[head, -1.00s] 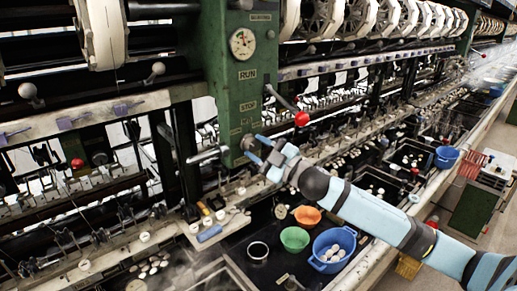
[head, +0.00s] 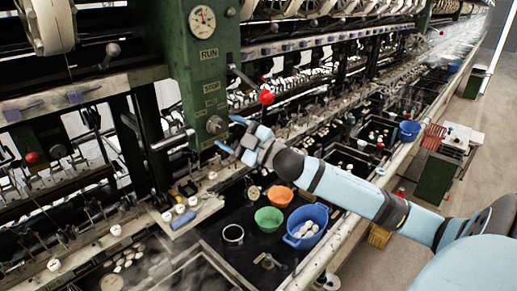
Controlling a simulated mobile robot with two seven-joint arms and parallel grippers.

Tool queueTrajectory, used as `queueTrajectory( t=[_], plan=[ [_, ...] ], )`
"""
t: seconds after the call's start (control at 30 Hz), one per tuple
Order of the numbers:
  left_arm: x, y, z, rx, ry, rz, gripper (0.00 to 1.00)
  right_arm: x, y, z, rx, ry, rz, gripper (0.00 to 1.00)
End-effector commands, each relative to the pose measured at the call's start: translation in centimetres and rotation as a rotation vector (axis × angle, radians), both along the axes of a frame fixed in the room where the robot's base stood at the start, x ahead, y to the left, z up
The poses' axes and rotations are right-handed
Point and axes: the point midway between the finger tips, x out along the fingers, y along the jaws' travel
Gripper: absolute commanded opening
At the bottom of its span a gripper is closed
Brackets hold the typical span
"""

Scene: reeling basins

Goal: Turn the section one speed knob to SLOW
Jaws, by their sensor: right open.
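The section one speed knob (head: 215,125) is a round grey knob low on the green machine column (head: 203,75). Small labels sit above it and beside it, too small to read, so I cannot tell where it points. My right gripper (head: 231,134) is just to the right of the knob, with its light blue fingers apart and pointing at it. It is open and holds nothing. A small gap seems to separate the fingers from the knob. My left gripper is not in view.
A red-balled lever (head: 267,97) sticks out above my right gripper. Below are an orange bowl (head: 280,195), a green bowl (head: 268,219) and a blue basin (head: 306,226) with cocoons. A metal bar (head: 173,139) juts out left of the knob. The aisle floor lies at right.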

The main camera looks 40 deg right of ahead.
Motion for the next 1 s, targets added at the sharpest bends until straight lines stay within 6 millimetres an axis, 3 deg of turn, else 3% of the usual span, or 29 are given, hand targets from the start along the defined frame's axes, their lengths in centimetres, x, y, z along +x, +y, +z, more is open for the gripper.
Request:
queueTrajectory(
  t=[0.1,0.6,1.0],
  plan=[
    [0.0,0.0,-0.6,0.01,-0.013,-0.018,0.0,-1.8,-0.7,-1.1,-0.001,0.004,0.0,0.65],
    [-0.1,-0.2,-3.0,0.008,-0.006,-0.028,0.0,-8.5,-3.2,-2.9,-0.002,0.003,0.0,0.65],
    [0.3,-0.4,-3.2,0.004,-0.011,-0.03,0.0,-10.7,-4.1,-3.2,-0.001,0.0,0.0,0.65]
  ],
)
